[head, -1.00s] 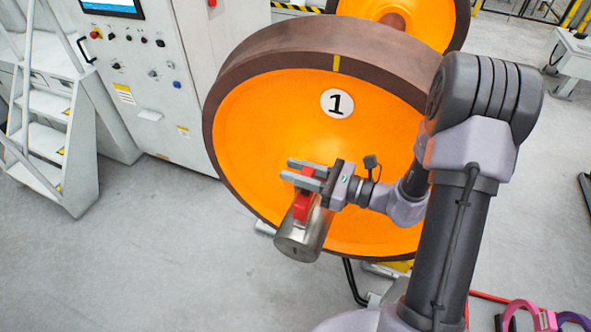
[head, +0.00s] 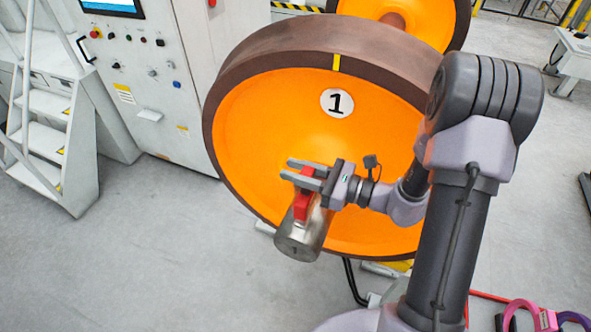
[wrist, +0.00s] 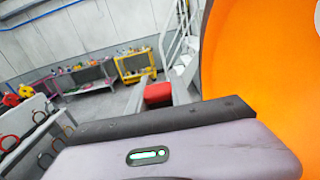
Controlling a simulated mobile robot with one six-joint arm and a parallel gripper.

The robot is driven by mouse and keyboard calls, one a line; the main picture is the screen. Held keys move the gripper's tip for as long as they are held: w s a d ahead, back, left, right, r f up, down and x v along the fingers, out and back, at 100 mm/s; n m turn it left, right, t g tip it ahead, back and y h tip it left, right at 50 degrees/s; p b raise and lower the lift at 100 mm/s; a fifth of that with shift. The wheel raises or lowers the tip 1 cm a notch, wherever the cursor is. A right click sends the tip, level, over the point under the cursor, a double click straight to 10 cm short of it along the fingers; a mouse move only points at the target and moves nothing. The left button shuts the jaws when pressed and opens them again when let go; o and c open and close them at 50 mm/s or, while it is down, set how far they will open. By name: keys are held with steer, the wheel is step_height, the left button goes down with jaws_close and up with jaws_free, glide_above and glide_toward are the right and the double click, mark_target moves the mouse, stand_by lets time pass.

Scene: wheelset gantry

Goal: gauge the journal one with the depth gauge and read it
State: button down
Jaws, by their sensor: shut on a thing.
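A red tool (head: 301,207), which I take to be the depth gauge, hangs between the fingers of my gripper (head: 290,169). The gripper is shut on it. In the wrist view the red top of the tool (wrist: 158,94) sits between the two grey fingers. Just below it is the steel journal (head: 299,240), a cylinder standing out in front of the orange wheel (head: 250,135) marked 1. The tool overlaps the upper part of the journal in the head view; I cannot tell whether they touch. No gauge reading is visible.
A grey control cabinet (head: 160,80) and white steps (head: 45,130) stand at the left. A second orange wheel (head: 435,18) is behind. The floor at the lower left is clear. The wrist view shows benches (wrist: 90,85) along the wall.

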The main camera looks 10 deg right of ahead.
step_height(320, 180, up, 9)
steer(key=p, duration=0.6)
stand_by(0.6)
